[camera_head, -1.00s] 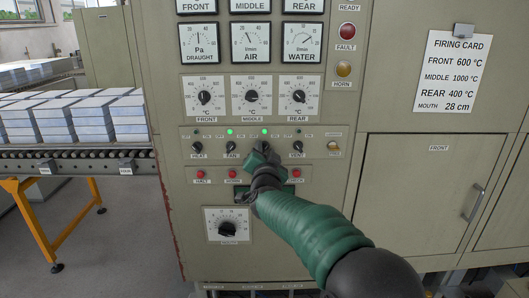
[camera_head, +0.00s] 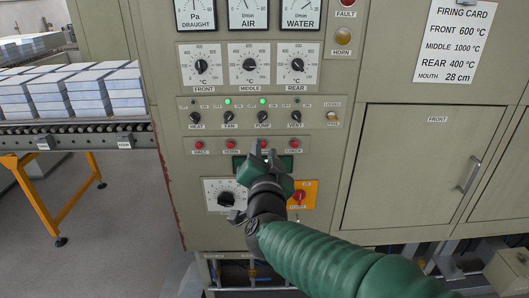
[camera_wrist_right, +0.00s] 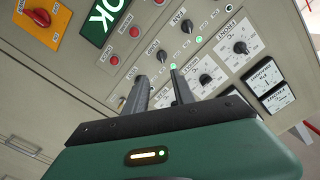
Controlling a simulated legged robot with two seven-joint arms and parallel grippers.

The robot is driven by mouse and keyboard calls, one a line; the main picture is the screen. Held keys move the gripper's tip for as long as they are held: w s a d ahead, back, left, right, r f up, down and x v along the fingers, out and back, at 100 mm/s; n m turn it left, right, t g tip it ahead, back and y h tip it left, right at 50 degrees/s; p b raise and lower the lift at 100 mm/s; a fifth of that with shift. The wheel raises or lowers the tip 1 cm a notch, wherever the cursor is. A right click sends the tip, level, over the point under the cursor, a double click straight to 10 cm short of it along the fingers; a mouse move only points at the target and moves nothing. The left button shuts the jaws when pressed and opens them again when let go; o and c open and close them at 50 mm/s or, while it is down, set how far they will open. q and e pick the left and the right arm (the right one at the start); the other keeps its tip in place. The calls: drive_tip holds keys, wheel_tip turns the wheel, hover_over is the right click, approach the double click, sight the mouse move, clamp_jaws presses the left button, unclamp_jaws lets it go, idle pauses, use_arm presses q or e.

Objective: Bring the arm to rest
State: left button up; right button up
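My right arm reaches in from the lower right in the head view. Its green and black gripper (camera_head: 262,152) is in front of the panel, below the PUMP knob (camera_head: 262,117) and overlapping the row of red buttons. In the right wrist view the two dark fingers (camera_wrist_right: 158,84) stand apart with nothing between them, so the gripper is open. Whether a fingertip touches the panel cannot be told. The PUMP knob also shows in the wrist view (camera_wrist_right: 162,56). Green lamps are lit above FAN (camera_head: 228,101) and PUMP (camera_head: 263,101). My left gripper is not in view.
The control panel (camera_head: 320,160) fills the middle. A red switch on an orange plate (camera_head: 299,196) is close right of the gripper; a white dial (camera_head: 226,198) is left of it. A roller conveyor (camera_head: 75,137) carries bricks at left. A cabinet door (camera_head: 400,170) is at right.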

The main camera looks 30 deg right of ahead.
drive_tip(key=s+a+f+n+g+y+p, duration=0.15)
drive_tip(key=a+f+n+g+y, duration=0.3)
drive_tip(key=f, duration=0.45)
drive_tip(key=s+a+f+n+g+y+p, duration=0.1)
drive_tip(key=a+f+n+y+p, duration=0.1)
drive_tip(key=a+f+n+y, duration=0.45)
drive_tip(key=s+a+f+n+g+h+p, duration=0.1)
drive_tip(key=s+f+g, duration=0.6)
drive_tip(key=s+f, duration=0.7)
drive_tip(key=shift+s+a+f+n+p, duration=0.3)
drive_tip(key=shift+s+a+n+p, duration=0.35)
drive_tip(key=shift+s, duration=0.35)
